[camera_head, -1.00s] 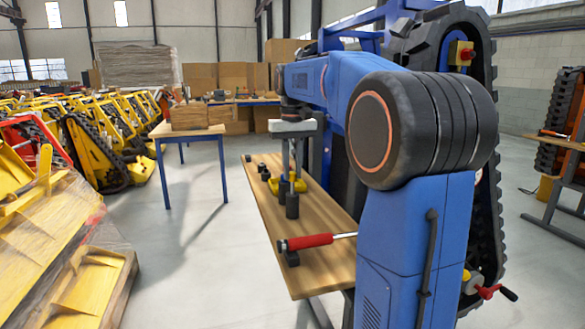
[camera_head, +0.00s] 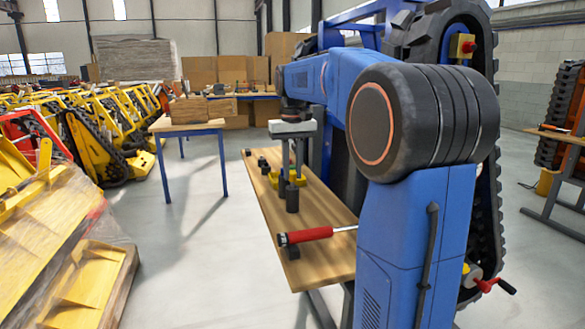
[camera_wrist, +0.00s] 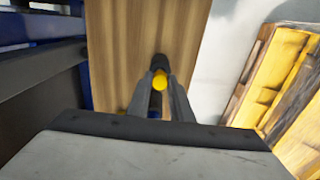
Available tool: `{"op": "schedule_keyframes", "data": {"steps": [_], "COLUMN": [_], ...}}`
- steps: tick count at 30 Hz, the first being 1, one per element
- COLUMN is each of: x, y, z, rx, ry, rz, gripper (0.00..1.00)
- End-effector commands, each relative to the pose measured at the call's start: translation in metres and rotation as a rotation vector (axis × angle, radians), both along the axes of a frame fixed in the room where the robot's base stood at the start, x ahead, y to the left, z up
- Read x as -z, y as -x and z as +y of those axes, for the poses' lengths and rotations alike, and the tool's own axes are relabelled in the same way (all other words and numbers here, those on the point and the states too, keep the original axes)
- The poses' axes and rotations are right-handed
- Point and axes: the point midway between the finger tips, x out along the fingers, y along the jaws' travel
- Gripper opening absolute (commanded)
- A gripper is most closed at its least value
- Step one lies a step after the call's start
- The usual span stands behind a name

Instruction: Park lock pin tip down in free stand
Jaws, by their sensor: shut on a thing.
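My gripper (camera_head: 293,172) points down over the narrow wooden bench and is shut. In the wrist view its two fingers (camera_wrist: 161,95) close around a small yellow part (camera_wrist: 160,82), which I take for the lock pin's head. The pin's shaft and tip cannot be made out. A dark upright cylinder (camera_head: 292,200), apparently a stand, shows at the fingers in the head view. A dark round end (camera_wrist: 160,62) shows just beyond the yellow part. I cannot tell whether the pin is in a stand or above it.
Yellow pieces (camera_head: 273,179) and small black pieces (camera_head: 263,162) are on the bench (camera_head: 325,262). A red-handled tool (camera_head: 308,235) lies at its near end. A big black track (camera_head: 485,190) stands right of the bench. Open floor (camera_head: 200,260) lies to its left.

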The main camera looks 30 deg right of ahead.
Motion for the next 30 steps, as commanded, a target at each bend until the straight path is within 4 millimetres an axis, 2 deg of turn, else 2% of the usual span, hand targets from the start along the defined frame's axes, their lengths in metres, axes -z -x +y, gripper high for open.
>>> {"op": "schedule_keyframes", "data": {"steps": [30], "x": [0.02], "y": [0.0], "z": [0.0], "rx": [0.0], "ry": [0.0], "rz": [0.0], "gripper": [0.0]}}
